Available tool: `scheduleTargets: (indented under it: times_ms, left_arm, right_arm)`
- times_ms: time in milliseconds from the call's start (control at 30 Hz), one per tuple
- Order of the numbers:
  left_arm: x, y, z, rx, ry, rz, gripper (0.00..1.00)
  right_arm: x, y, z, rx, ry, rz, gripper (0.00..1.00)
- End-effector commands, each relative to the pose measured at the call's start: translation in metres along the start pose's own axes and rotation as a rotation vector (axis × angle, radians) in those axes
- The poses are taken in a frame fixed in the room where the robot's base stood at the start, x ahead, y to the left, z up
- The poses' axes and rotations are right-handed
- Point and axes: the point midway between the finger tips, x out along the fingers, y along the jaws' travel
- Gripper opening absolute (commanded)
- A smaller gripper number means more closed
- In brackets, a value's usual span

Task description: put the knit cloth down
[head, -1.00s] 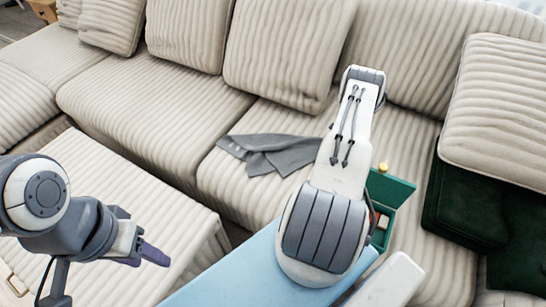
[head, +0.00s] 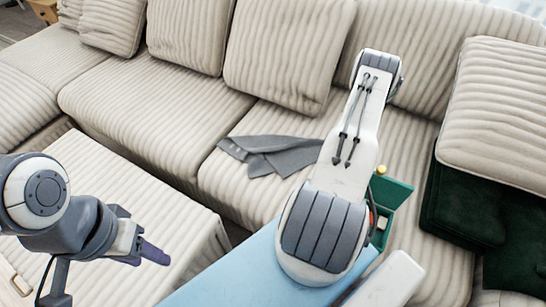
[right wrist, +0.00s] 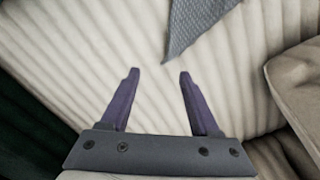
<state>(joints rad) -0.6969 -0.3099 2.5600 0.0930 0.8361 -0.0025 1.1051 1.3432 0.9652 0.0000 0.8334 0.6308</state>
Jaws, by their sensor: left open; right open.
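The grey knit cloth (head: 272,155) lies loosely folded on the striped sofa seat, left of my right arm in the head view. A corner of the cloth (right wrist: 195,25) shows at the top of the right wrist view. My right gripper (right wrist: 158,72) is open and empty, its two purple fingers apart with the cloth's corner just beyond the tips. In the head view my right gripper is hidden behind its own arm. My left gripper (head: 155,253) is at the lower left, open and away from the cloth, above the striped ottoman.
Beige striped cushions (head: 288,50) line the sofa back. A green box (head: 390,198) with small items stands right of my right arm. A dark green folded blanket (head: 465,205) lies under a cushion at the right. The seat left of the cloth (head: 150,95) is clear.

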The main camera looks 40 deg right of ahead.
Motion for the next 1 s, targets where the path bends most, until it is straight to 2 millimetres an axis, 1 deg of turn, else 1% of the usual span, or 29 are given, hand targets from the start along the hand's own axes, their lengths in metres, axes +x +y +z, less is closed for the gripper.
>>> scheduleTargets:
  times_ms: [33, 100, 233, 267, 300, 367, 400, 433, 567, 1000]
  left_arm:
    - [-0.003, 0.000, 0.000, 0.000, 0.000, 0.000, 0.50]
    - [-0.004, 0.000, 0.000, 0.000, 0.000, 0.000, 0.50]
    - [-0.004, 0.000, 0.000, 0.000, 0.000, 0.000, 0.50]
    - [-0.004, 0.000, 0.000, 0.000, 0.000, 0.000, 0.50]
    - [-0.004, 0.000, 0.000, 0.000, 0.000, 0.000, 0.50]
    - [-0.004, 0.000, 0.000, 0.000, 0.000, 0.000, 0.50]
    - [-0.004, 0.000, 0.000, 0.000, 0.000, 0.000, 0.50]
    - [-0.004, 0.000, 0.000, 0.000, 0.000, 0.000, 0.50]
    - [-0.004, 0.000, 0.000, 0.000, 0.000, 0.000, 0.50]
    - [-0.004, 0.000, 0.000, 0.000, 0.000, 0.000, 0.50]
  right_arm:
    - [-0.010, 0.001, -0.004, 0.001, 0.003, -0.002, 0.62]
    - [-0.017, 0.002, -0.006, -0.001, 0.001, -0.001, 0.62]
    - [-0.020, 0.003, -0.008, -0.001, 0.000, 0.000, 0.62]
    - [-0.020, 0.003, -0.008, -0.001, 0.000, 0.000, 0.59]
    - [-0.020, 0.003, -0.008, -0.002, 0.000, 0.000, 0.43]
    - [-0.020, 0.002, -0.006, -0.002, 0.000, 0.000, 0.20]
    - [-0.019, 0.001, -0.004, -0.002, -0.001, 0.001, 0.05]
    - [-0.019, 0.000, -0.002, -0.002, -0.001, 0.001, 0.00]
    - [-0.018, -0.008, 0.015, -0.005, -0.002, 0.001, 0.00]
    - [-0.006, -0.054, 0.113, -0.007, -0.001, 0.001, 0.00]
